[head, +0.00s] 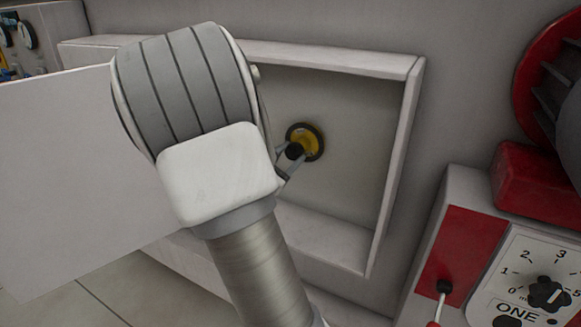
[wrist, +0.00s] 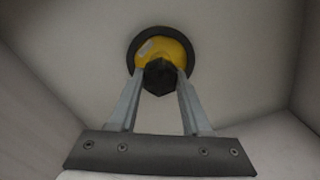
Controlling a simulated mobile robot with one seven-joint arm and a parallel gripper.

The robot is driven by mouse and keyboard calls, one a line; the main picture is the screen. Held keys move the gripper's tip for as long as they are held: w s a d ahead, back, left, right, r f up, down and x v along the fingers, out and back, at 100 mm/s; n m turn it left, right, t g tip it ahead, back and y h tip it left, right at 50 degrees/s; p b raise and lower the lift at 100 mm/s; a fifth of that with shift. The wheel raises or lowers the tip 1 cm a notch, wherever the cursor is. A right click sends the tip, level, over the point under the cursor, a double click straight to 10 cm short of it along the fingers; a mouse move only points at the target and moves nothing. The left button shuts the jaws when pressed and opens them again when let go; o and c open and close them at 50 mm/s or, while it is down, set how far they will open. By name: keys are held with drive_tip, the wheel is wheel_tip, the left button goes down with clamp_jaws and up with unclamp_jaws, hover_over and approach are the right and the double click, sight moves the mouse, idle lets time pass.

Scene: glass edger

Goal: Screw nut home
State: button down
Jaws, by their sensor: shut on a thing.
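The nut (wrist: 159,77) is a small black piece in front of a yellow disc with a dark rim. My gripper (wrist: 160,74) is shut on the nut, with one grey finger on each side of it. In the head view the nut (head: 294,151) sits at the lower left of the yellow disc (head: 309,141), with the fingers reaching it from below. The yellow disc (wrist: 167,50) is on the back wall of a recess. Any thread behind the nut is hidden, and I cannot tell how far the nut is from the disc.
The recess has a raised pale frame (head: 397,165) close around my gripper. A pale flat panel (head: 62,170) hangs open at the left. At the right are a red and white control box (head: 462,235) with a dial (head: 548,292) and a red round part (head: 555,85).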

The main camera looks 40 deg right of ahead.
drive_tip(key=m+b, duration=0.2)
drive_tip(key=b, duration=0.1)
drive_tip(key=m+b, duration=0.2)
drive_tip(key=b, duration=0.2)
drive_tip(key=m+b, duration=0.3)
drive_tip(key=b, duration=0.1)
drive_tip(key=shift+f, duration=0.3)
drive_tip(key=m+b, duration=0.3)
drive_tip(key=b, duration=0.4)
drive_tip(key=shift+m, duration=0.4)
drive_tip(key=m+b, duration=0.3)
drive_tip(key=b, duration=0.3)
drive_tip(key=m+b, duration=0.3)
drive_tip(key=b, duration=0.2)
drive_tip(key=shift+r+m, duration=0.3)
drive_tip(key=shift+m, duration=2.2)
drive_tip(key=shift+c, duration=1.4)
unclamp_jaws()
drive_tip(key=shift+c, duration=0.8)
